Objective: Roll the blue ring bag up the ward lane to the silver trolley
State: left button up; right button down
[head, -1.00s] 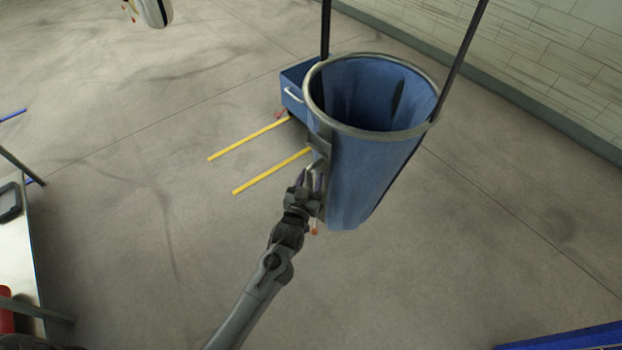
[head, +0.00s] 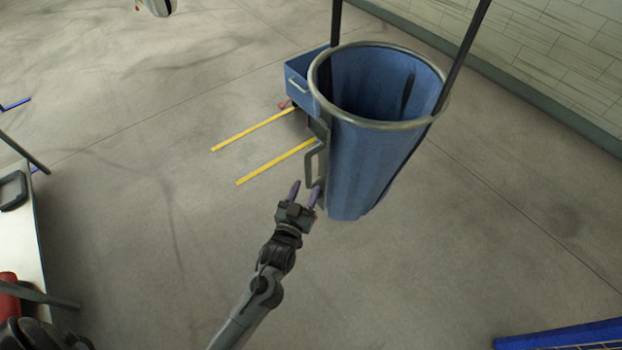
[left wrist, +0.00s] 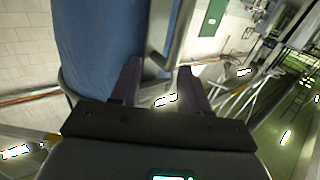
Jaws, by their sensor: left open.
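The blue ring bag (head: 365,165) hangs upright from a grey ring, its mouth open to the top, in the middle right of the head view. A grey handle (head: 310,165) is on its left side. My left gripper (head: 306,190) is open just below and beside this handle, with nothing between its fingers. In the left wrist view the blue bag (left wrist: 100,45) fills the upper left, and the handle bar (left wrist: 160,35) stands beyond the gap between the open fingers (left wrist: 157,85). My right gripper is not seen. I cannot identify the silver trolley for certain.
A blue box (head: 305,80) is beside the bag. Two yellow strips (head: 275,162) lie on the floor to its left. A tiled wall (head: 540,55) runs along the upper right. A table edge (head: 28,235) is at the left. A blue frame (head: 560,335) is at the lower right.

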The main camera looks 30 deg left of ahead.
pick_arm(q)
jog(key=shift+v, duration=1.45)
jog(key=shift+w+d, duration=0.1)
jog(key=shift+d, duration=0.05)
